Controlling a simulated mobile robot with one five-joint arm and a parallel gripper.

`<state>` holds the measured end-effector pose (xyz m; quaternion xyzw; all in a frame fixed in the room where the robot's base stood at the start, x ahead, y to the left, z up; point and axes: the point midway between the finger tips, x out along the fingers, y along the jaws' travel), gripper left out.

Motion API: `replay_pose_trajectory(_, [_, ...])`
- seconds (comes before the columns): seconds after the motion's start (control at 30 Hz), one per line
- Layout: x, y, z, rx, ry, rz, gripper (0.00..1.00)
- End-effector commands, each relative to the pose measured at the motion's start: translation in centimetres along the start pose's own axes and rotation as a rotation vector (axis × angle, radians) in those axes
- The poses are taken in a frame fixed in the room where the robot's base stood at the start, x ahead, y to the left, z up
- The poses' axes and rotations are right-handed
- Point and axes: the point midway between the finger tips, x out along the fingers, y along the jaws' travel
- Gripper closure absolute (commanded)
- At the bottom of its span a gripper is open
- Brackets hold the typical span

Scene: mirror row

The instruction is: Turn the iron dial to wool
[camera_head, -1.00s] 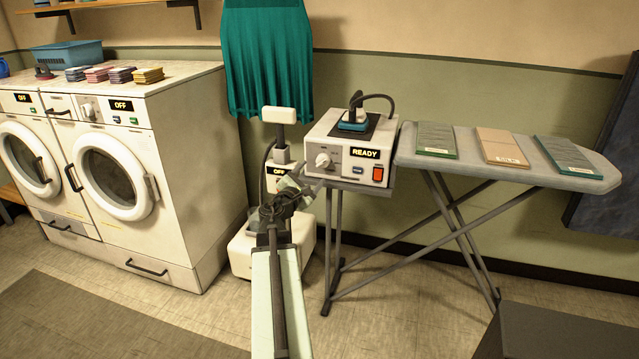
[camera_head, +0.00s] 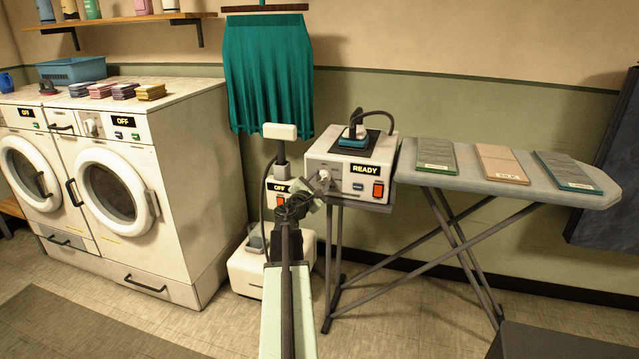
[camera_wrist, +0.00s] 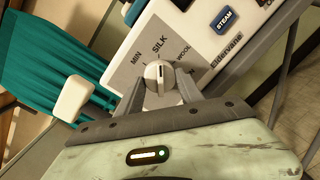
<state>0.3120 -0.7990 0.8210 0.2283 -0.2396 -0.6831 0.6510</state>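The iron station (camera_head: 345,165) is a white box with a lit READY display, a blue button and a red switch. Its round dial (camera_wrist: 158,78) has a short dark mark pointing up, roughly toward SILK. MIN is printed left of SILK, and a partly hidden label that looks like WOOL is to the right. In the head view the dial (camera_head: 323,178) is on the box's left front. My gripper (camera_wrist: 161,88) has one finger on each side of the dial. The fingers look open, with narrow gaps beside the knob; contact cannot be told.
A blue iron (camera_head: 353,135) with a cable stands on the box. An ironing board (camera_head: 470,182) with several cloth samples is to the right. A white steamer (camera_head: 255,265) stands left of my arm, below a teal curtain-like garment (camera_head: 267,75). Washers (camera_head: 125,190) are at the left.

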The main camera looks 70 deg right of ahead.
Motion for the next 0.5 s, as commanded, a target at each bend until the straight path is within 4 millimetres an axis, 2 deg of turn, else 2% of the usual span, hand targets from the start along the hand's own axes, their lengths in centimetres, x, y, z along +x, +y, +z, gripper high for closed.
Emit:
replay_pose_trajectory(0.03, [0.00,-0.02,0.01,0.000,0.000,-0.001,0.74])
replay_pose_trajectory(0.1, [0.00,-0.03,0.02,0.000,0.000,-0.001,0.93])
replay_pose_trajectory(0.13, [-0.01,-0.04,0.02,0.000,-0.001,-0.001,0.97])
replay_pose_trajectory(0.17, [-0.69,-0.12,0.08,0.001,0.000,-0.001,0.97])
replay_pose_trajectory(0.5, [0.10,-0.10,0.13,0.006,-0.002,-0.002,0.97])
